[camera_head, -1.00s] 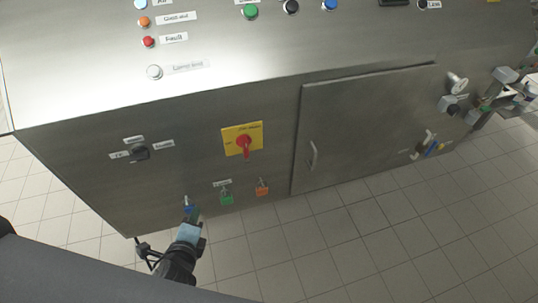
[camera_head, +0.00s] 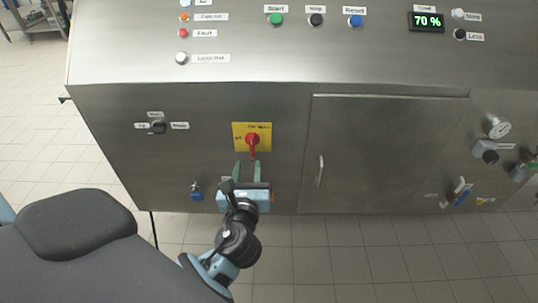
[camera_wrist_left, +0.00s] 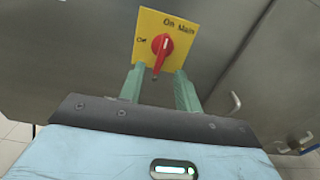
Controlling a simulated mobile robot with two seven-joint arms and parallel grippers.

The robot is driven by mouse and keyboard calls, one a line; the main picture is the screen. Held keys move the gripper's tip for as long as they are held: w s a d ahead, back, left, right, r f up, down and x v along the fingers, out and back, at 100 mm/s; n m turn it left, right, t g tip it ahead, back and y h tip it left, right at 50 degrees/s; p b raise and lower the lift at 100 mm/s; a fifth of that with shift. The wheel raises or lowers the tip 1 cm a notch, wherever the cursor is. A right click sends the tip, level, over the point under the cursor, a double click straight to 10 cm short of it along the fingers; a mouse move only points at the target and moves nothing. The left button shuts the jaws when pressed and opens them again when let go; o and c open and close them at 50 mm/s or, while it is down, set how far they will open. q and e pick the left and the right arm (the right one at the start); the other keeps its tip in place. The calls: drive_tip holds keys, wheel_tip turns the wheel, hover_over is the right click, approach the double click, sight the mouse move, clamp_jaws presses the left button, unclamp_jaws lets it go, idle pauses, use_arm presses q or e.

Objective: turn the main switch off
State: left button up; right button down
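The main switch is a red rotary knob (camera_head: 252,141) on a yellow plate (camera_head: 265,131) on the machine's lower front panel. In the left wrist view the knob (camera_wrist_left: 162,44) stands upright, pointing to the "On" side of the plate (camera_wrist_left: 150,22); "Off" is printed at its left. My left gripper (camera_head: 247,167) is just below the knob, with its green fingers apart and pointing up at it. In the left wrist view the gripper (camera_wrist_left: 159,72) is open, and the knob's lower end shows between the fingertips. Contact cannot be told. My right gripper is not in view.
A blue padlock (camera_head: 196,193) hangs left of my gripper; other padlocks are mostly hidden behind it. A small selector switch (camera_head: 158,127) is to the left. A cabinet door (camera_head: 380,150) with a handle (camera_head: 320,170) is to the right. Buttons line the upper panel (camera_head: 330,60).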

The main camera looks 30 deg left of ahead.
sight(252, 145)
use_arm(q)
drive_tip(key=shift+r+x, duration=0.2)
drive_tip(key=shift+x, duration=1.75)
drive_tip(key=shift+r+x, duration=0.2)
drive_tip(key=shift+x, duration=1.8)
drive_tip(key=shift+w+d, duration=0.1)
drive_tip(key=shift+d, duration=0.1)
drive_tip(key=shift+c, duration=0.2)
clamp_jaws()
